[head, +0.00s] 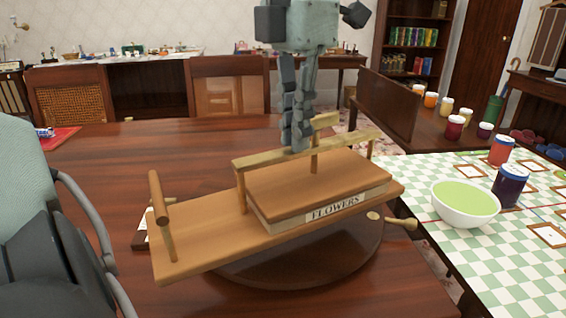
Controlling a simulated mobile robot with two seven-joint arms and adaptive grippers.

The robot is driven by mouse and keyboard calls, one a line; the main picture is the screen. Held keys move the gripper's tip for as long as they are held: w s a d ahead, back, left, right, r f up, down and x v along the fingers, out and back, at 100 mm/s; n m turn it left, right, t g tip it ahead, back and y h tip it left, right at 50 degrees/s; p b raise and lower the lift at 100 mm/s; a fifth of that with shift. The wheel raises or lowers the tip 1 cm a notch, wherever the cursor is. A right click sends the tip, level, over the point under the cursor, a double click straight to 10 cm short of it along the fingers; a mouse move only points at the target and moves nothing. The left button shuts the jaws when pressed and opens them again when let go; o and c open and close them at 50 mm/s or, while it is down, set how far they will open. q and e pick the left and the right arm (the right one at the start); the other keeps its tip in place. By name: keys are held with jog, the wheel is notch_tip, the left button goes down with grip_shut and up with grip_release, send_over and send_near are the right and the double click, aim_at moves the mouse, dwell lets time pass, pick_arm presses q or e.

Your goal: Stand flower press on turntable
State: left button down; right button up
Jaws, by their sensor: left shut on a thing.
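The flower press (200,238) is a long light-brown wooden board with upright posts, wooden bars and a thicker block labelled "FLOWERS" on top. It is level or slightly tilted over the round dark-brown turntable (312,275), covering most of it and overhanging on the left. I cannot tell whether it touches the turntable. My left gripper (298,145) comes down from the top centre, its fingers shut on the pale wooden bar over the block. The fingertips' far side is hidden. My right gripper is not in view.
The dark wooden table (110,160) has bare room left and behind. A green checked cloth (520,270) on the right holds a green-filled white bowl (465,216) and paint jars (509,185). Two chairs (72,92) stand behind. A red mat (58,138) lies at left.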

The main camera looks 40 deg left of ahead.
pick_arm(q)
jog(key=w+a+f, duration=0.4)
jog(key=a+f, duration=0.2)
jog(key=f, duration=0.2)
jog(key=shift+w+a+f+p, duration=0.15)
jog(key=shift+a+f+p, duration=0.05)
jog(key=shift+p, duration=0.15)
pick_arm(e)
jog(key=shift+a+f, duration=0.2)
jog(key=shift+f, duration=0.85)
pick_arm(q)
jog(key=shift+f, duration=0.1)
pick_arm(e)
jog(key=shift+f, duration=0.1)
pick_arm(q)
jog(key=c, duration=2.1)
grip_release()
jog(key=shift+f, duration=0.1)
jog(key=o, duration=0.5)
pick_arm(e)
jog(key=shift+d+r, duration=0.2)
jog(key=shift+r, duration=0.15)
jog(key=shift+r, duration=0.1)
